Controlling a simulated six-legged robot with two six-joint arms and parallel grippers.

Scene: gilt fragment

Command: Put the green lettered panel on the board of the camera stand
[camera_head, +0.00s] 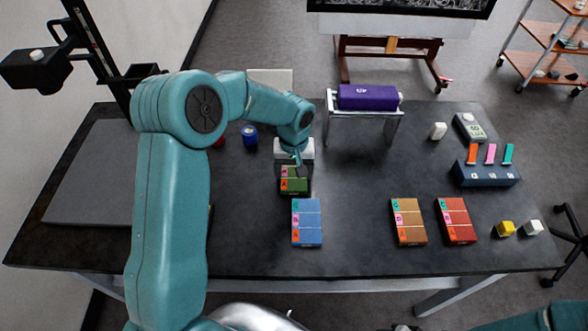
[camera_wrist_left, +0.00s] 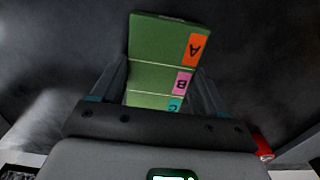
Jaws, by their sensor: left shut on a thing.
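The green lettered panel (camera_head: 293,181) is in the middle of the table, partly hidden by my left gripper (camera_head: 294,160). In the left wrist view the green panel (camera_wrist_left: 155,55) sits between the two fingers, with orange A, pink B and teal C labels along one side. My left gripper is shut on it; whether the panel touches the table I cannot tell. The camera stand has a black column (camera_head: 92,42), a camera (camera_head: 35,66) and a flat grey board (camera_head: 85,180) at the table's left. My left arm hides the board's right part. My right gripper is not in view.
A blue panel (camera_head: 306,222) lies just in front of the green one. A tan panel (camera_head: 408,221) and a red panel (camera_head: 456,220) lie to the right. A purple object (camera_head: 367,97) rests on a raised rack. A blue jar (camera_head: 249,136) stands behind my left arm.

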